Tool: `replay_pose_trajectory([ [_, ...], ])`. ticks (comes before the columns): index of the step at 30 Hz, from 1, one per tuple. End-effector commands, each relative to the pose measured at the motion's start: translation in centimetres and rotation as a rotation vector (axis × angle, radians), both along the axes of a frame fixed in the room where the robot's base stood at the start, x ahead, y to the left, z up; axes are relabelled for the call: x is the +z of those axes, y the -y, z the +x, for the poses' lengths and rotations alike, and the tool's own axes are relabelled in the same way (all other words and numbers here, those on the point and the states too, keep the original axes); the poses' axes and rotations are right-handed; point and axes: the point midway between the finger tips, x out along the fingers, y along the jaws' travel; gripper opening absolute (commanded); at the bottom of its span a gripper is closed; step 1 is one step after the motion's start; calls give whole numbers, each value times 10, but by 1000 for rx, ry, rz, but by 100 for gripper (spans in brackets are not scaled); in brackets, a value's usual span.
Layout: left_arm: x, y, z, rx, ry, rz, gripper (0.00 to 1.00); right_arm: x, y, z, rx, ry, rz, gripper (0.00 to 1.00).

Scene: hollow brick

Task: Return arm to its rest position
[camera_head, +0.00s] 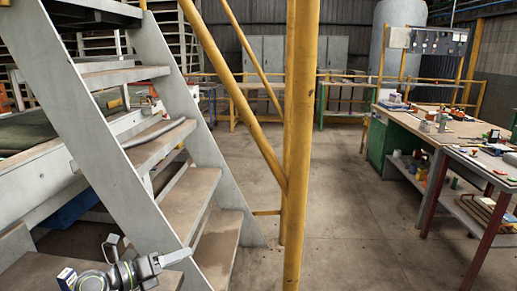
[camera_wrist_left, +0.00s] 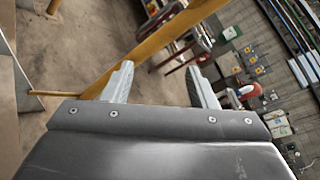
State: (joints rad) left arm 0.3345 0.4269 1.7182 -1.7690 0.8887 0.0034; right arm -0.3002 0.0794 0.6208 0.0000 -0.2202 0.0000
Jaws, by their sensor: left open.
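My left gripper (camera_head: 150,252) is low at the left of the head view, in front of the grey metal stairs (camera_head: 185,205). In the left wrist view its two pale fingers (camera_wrist_left: 161,82) stand wide apart, with nothing between them but the background. My left arm shows only in part, at the bottom edge of the head view. My right gripper and right arm are not in either view.
A thick yellow post (camera_head: 298,140) with slanted rails stands right of the stairs. A yellow bar (camera_wrist_left: 150,45) crosses behind my fingers in the wrist view. Cluttered workbenches (camera_head: 440,125) stand at the right. The concrete floor (camera_head: 350,200) between post and benches is clear.

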Motion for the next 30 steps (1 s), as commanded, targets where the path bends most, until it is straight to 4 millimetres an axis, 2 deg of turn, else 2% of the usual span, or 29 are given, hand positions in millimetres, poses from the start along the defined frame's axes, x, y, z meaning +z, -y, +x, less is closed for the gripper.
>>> replay_pose_trajectory([
  [2,15,1,-11,51,43,-168,52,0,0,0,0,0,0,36],
  [5,34,-7,-23,133,80,-381,52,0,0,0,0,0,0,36],
  [9,51,-35,-41,279,97,-675,52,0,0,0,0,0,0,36],
  [14,49,-79,-64,488,64,-994,52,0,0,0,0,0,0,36],
  [19,20,-128,-96,752,-32,-1297,52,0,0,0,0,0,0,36],
  [24,-32,-162,-139,1054,-194,-1546,52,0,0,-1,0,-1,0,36],
  [27,-69,-172,-171,1244,-320,-1660,52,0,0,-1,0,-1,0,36],
  [30,-105,-171,-208,1439,-469,-1745,52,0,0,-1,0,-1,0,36],
])
